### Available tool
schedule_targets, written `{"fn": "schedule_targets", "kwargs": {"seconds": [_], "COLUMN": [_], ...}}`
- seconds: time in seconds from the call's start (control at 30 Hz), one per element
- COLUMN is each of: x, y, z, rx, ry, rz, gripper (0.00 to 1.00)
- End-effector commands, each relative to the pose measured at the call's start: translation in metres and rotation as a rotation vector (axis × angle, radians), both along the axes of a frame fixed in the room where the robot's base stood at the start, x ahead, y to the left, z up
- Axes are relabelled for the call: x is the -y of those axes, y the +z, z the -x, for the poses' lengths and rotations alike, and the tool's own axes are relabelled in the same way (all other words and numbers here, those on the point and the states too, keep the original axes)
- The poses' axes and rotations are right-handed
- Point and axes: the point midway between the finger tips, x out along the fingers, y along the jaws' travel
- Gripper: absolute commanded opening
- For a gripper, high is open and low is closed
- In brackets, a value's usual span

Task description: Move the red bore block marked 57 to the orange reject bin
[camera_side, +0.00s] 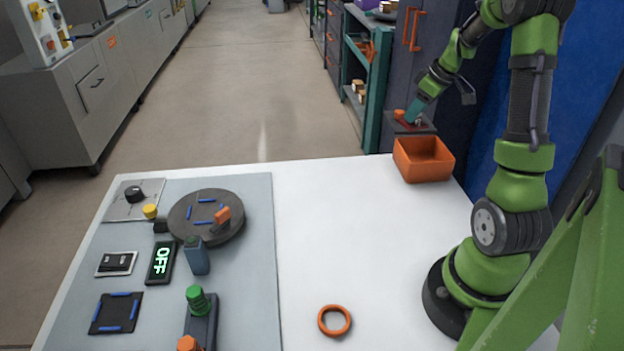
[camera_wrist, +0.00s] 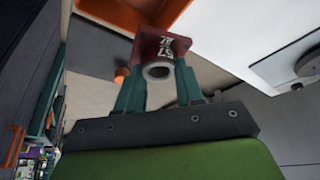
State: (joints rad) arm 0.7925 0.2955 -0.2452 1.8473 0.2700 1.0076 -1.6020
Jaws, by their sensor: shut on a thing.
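The red block (camera_wrist: 160,50) marked 57 is between the teal fingers of my gripper (camera_wrist: 160,88) in the wrist view. A pale round bore end (camera_wrist: 158,71) faces the camera. In the side view my gripper (camera_side: 413,112) points down at the far right of the table, shut on the red block (camera_side: 406,123), which shows only in small part. The orange reject bin (camera_side: 424,162) stands open at the table's far right corner, just nearer the camera than the block. In the wrist view an orange bin wall (camera_wrist: 112,14) shows along the top.
A small orange piece (camera_side: 399,114) shows beside the block, above a dark flat surface (camera_side: 428,127). A dark turntable (camera_side: 206,218), an OFF display (camera_side: 161,262) and a green-topped post (camera_side: 200,300) stand on the left panel. An orange ring (camera_side: 334,320) lies in front. The table's middle is clear.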

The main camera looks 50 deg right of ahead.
Motion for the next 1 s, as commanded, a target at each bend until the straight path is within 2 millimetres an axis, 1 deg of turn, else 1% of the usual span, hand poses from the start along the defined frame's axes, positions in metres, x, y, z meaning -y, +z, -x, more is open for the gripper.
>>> {"fn": "schedule_targets", "kwargs": {"seconds": [0.03,0.1,0.2,0.47,0.8,1.0], "x": [0.004,0.007,0.006,0.009,0.008,0.009], "y": [-0.004,-0.011,-0.02,-0.037,-0.077,-0.098], "z": [0.015,0.031,0.042,0.044,0.044,0.044], "rx": [0.001,0.001,0.0,0.001,-0.002,0.0], "ry": [-0.045,-0.095,-0.134,-0.144,-0.143,-0.143], "rz": [0.0,-0.001,0.0,-0.001,-0.001,-0.001], "gripper": [0.0,0.0,0.0,0.0,0.0,0.0]}}
